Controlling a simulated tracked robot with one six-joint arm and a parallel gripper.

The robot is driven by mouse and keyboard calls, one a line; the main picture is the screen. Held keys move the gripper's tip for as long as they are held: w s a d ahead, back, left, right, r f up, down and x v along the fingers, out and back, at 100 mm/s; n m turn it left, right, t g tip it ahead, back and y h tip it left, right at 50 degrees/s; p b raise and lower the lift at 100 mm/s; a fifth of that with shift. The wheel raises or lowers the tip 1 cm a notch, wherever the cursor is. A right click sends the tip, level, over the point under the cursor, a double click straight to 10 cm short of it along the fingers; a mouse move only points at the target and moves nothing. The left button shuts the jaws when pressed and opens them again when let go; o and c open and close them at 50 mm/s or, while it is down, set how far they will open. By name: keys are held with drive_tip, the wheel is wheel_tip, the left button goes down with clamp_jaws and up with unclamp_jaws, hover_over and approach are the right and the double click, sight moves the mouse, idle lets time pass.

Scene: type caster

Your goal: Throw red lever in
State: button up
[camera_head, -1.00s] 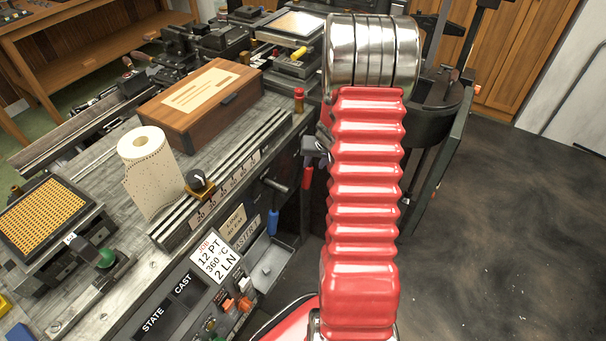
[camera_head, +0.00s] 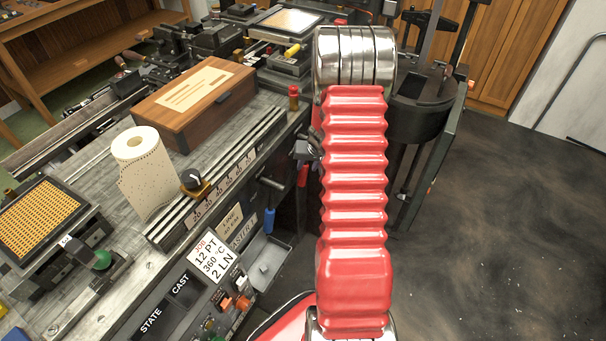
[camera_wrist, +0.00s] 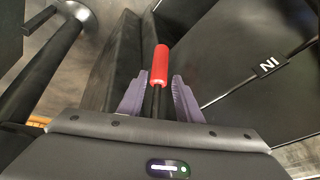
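The red lever (camera_wrist: 160,66) shows in the wrist view as a red cylindrical grip on a dark rod. It stands between the two purple-grey fingers of my gripper (camera_wrist: 160,78), which are apart with a gap on each side of the rod. The grip's end reaches past the fingertips. A dark plate marked "IN" (camera_wrist: 268,66) is to the right of the lever. In the head view a red handle (camera_head: 303,175) shows just left of my red arm, below a dark part. My gripper is mostly hidden there behind the arm.
A blue-handled lever (camera_head: 269,221) hangs from the bench front, left of the red one. A black pot (camera_head: 420,118) stands behind my arm at right. The bench holds a wooden box (camera_head: 193,100) and a paper roll (camera_head: 143,170). Open floor lies right.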

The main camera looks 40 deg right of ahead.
sight(304, 172)
drive_tip(key=shift+x, duration=4.6)
drive_tip(key=shift+c, duration=0.4)
clamp_jaws()
